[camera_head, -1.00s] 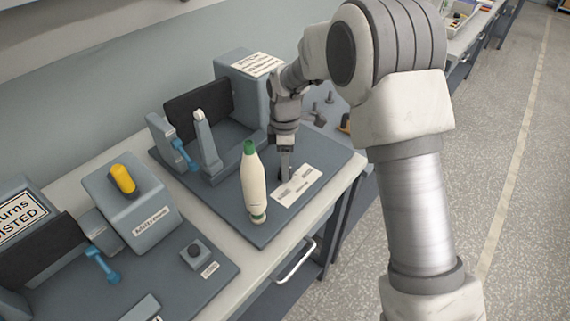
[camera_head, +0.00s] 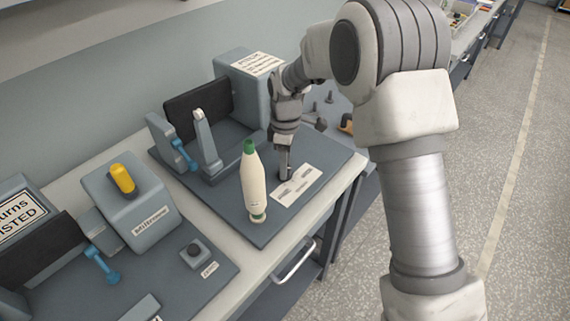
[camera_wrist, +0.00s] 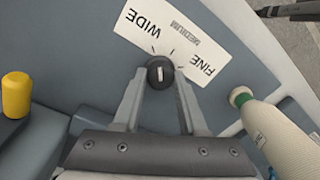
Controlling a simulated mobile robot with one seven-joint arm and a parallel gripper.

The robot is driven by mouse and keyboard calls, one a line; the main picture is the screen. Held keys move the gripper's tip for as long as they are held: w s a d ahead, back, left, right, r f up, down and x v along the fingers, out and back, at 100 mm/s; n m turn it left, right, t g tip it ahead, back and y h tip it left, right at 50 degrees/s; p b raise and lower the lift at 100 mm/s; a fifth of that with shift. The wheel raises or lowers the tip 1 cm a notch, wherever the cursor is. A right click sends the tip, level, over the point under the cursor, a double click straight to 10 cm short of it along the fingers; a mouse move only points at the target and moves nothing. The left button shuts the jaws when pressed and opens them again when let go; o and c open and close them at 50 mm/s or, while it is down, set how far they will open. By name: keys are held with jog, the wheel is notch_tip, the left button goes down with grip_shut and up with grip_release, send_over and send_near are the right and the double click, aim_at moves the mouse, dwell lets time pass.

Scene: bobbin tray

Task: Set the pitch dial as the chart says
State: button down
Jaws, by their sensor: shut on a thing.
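The pitch dial is a small round black knob (camera_wrist: 160,72) with a short white mark. In the wrist view the mark runs nearly straight up the picture, towards the side of the card between WIDE and MEDIUM. The white card (camera_wrist: 150,22) beside the knob reads WIDE, MEDIUM and FINE, with short tick lines. My gripper (camera_wrist: 158,78) has one finger on each side of the knob and is shut on it. In the head view my gripper (camera_head: 285,174) points down at the dial, and its fingers mostly hide the knob.
A cream bobbin with a green top (camera_head: 253,185) stands close left of my gripper. A grey box (camera_head: 242,92) behind carries a printed notice, too small to read. To the left are a blue-handled lever (camera_head: 184,155) and a grey box with a yellow knob (camera_head: 122,180).

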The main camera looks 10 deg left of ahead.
jog(key=m, duration=0.9)
jog(key=shift+b, duration=0.4)
jog(key=m, duration=0.4)
jog(key=shift+r+m+y, duration=0.1)
jog(key=shift+m+y, duration=0.2)
jog(key=shift+m+t, duration=0.3)
jog(key=shift+m, duration=1.5)
jog(key=shift+c, duration=2.3)
grip_release()
jog(key=shift+s, duration=0.1)
notch_tip(320, 180, up, 17)
jog(key=p, duration=0.1)
jog(key=shift+d+r, duration=0.15)
jog(key=shift+d, duration=0.3)
